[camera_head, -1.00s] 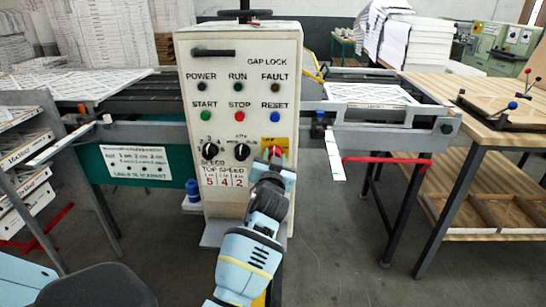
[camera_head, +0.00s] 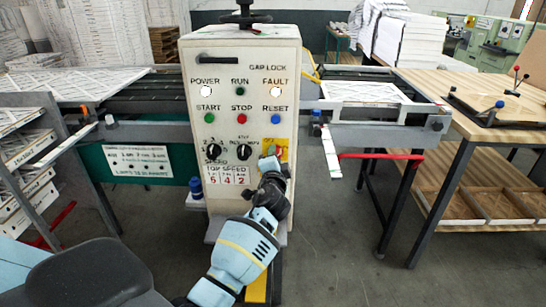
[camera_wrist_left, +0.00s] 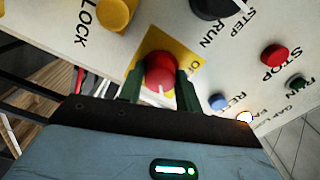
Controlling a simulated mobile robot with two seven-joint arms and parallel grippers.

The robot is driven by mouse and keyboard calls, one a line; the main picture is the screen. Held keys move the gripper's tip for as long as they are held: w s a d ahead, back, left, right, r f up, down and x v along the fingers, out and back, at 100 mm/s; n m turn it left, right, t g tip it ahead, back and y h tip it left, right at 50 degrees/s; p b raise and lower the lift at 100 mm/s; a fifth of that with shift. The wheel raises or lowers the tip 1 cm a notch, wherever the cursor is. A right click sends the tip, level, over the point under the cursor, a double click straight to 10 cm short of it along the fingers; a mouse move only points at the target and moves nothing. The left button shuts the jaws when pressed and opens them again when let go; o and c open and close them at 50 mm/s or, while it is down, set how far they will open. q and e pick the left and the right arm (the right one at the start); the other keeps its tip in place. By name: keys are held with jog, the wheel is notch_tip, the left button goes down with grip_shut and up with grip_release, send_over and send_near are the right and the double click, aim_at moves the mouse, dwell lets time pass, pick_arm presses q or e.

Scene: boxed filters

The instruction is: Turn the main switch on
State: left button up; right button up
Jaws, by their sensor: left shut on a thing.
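The main switch is a red knob (camera_wrist_left: 160,71) on a yellow plate (camera_wrist_left: 150,44), low on the right of the cream control panel (camera_head: 243,62). My left gripper (camera_head: 270,162) reaches up to it from below. In the left wrist view its two dark fingers (camera_wrist_left: 160,88) stand on either side of the knob, shut on it. A white line shows on the knob's face. In the head view the gripper hides most of the knob, with part of the yellow plate showing. The POWER lamp (camera_head: 206,92) and FAULT lamp (camera_head: 275,92) glow white. My right gripper is not in view.
Two black selector knobs (camera_head: 244,152) sit left of the switch. Green START (camera_head: 209,118), red STOP (camera_head: 241,119) and blue RESET (camera_head: 275,119) buttons are above. A wooden table (camera_head: 470,110) stands to the right.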

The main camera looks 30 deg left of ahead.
pick_arm(q)
jog(key=m+p, duration=0.1)
jog(key=m, duration=0.2)
jog(key=shift+r+m, duration=0.1)
jog(key=shift+m, duration=0.3)
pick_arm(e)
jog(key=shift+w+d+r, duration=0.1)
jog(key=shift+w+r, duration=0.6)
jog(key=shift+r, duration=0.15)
pick_arm(q)
jog(key=o, duration=1)
